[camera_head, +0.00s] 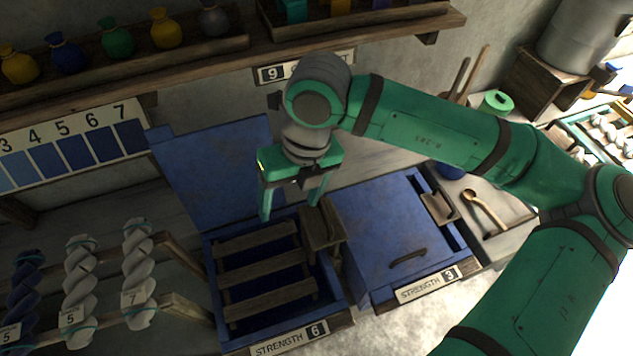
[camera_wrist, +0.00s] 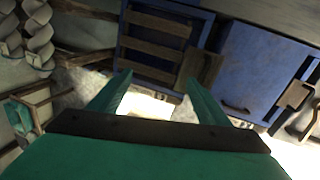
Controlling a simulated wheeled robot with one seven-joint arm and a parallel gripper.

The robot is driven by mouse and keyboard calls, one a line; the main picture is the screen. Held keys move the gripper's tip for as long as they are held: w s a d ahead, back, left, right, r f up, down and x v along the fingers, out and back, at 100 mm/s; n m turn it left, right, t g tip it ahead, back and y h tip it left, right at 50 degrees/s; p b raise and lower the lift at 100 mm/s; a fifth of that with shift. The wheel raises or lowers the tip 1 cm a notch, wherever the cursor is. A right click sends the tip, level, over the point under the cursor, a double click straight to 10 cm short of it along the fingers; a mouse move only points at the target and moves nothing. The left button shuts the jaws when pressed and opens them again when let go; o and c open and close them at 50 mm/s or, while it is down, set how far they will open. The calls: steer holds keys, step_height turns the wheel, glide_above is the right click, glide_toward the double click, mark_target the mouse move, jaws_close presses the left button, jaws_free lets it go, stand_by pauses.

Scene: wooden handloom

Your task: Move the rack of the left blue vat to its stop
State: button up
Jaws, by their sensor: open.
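The left blue vat (camera_head: 210,248) stands open, with its blue lid (camera_head: 215,175) raised behind it and a "STRENGTH 6" label (camera_head: 290,341) on its front. A wooden slatted rack (camera_head: 262,268) lies in its opening over dark blue. A small wooden block or handle piece (camera_head: 322,229) stands at the vat's right side; it also shows in the wrist view (camera_wrist: 200,68). My gripper (camera_head: 291,208) is open and empty above the rear right part of the vat. One finger hangs over the rack's back end and the other near the wooden piece. I see no contact.
A closed blue vat (camera_head: 385,235) labelled "STRENGTH 3" stands to the right, with a ladle (camera_head: 485,208) beyond it. Twisted yarn skeins (camera_head: 138,272) hang on a wooden stand at left. A shelf with coloured pouches (camera_head: 117,40) runs above.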

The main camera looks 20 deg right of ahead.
steer(key=m+h, duration=0.1)
steer(key=h, duration=0.1)
glide_above(323, 211)
steer(key=shift+a, duration=0.2)
steer(key=shift+d+f, duration=0.1)
steer(key=shift+d, duration=0.2)
steer(key=shift+f, duration=4.2)
steer(key=shift+f, duration=0.25)
jaws_close()
steer(key=shift+a+f, duration=0.1)
steer(key=shift+f, duration=9.1)
